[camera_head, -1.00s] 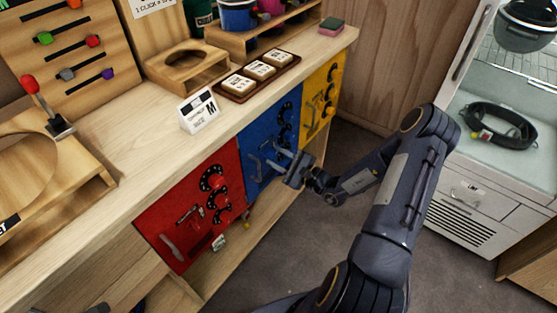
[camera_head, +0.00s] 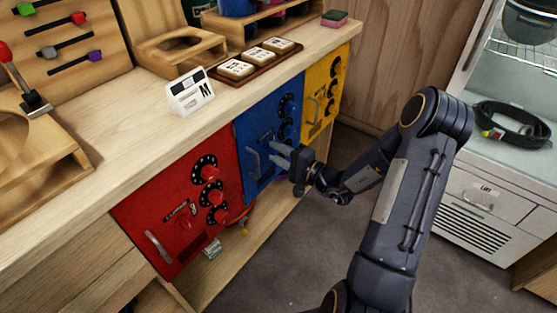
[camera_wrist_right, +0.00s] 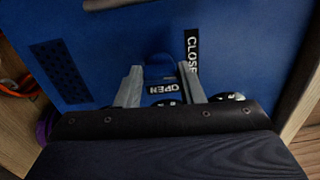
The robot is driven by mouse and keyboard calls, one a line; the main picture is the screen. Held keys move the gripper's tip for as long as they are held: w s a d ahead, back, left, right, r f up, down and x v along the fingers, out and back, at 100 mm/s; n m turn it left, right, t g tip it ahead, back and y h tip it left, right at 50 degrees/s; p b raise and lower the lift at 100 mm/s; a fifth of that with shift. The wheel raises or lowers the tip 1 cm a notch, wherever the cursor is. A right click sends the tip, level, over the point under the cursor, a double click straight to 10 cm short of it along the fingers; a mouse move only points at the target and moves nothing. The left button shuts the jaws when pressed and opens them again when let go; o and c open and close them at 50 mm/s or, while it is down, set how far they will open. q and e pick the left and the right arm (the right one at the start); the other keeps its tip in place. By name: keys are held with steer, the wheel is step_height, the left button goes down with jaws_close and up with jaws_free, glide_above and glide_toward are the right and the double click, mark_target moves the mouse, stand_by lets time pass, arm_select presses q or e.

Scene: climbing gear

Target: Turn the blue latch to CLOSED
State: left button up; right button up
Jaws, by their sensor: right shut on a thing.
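The blue door (camera_head: 257,150) is in the middle of the row of cabinet doors, and it fills much of the right wrist view (camera_wrist_right: 240,40). My right gripper (camera_head: 274,152) is at this door. In the right wrist view the two fingers of the right gripper (camera_wrist_right: 161,80) stand either side of the blue latch (camera_wrist_right: 158,60) and are shut on it. An OPEN label (camera_wrist_right: 161,88) shows just below the latch, and a vertical label reading CLOSE, partly covered, (camera_wrist_right: 192,50) is to its right. My left gripper is not in view.
A red door (camera_head: 165,225) with black dials is at the left of the blue one, and a yellow door (camera_head: 322,85) is at the right. The wooden counter (camera_head: 130,125) above holds a white card (camera_head: 190,92) and a tile tray (camera_head: 225,80).

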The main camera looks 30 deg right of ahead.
steer(key=shift+f+n+b, duration=0.1)
steer(key=shift+n+b, duration=0.25)
steer(key=shift+n, duration=0.05)
steer(key=o, duration=1)
steer(key=v, duration=0.8)
steer(key=shift+w, duration=0.1)
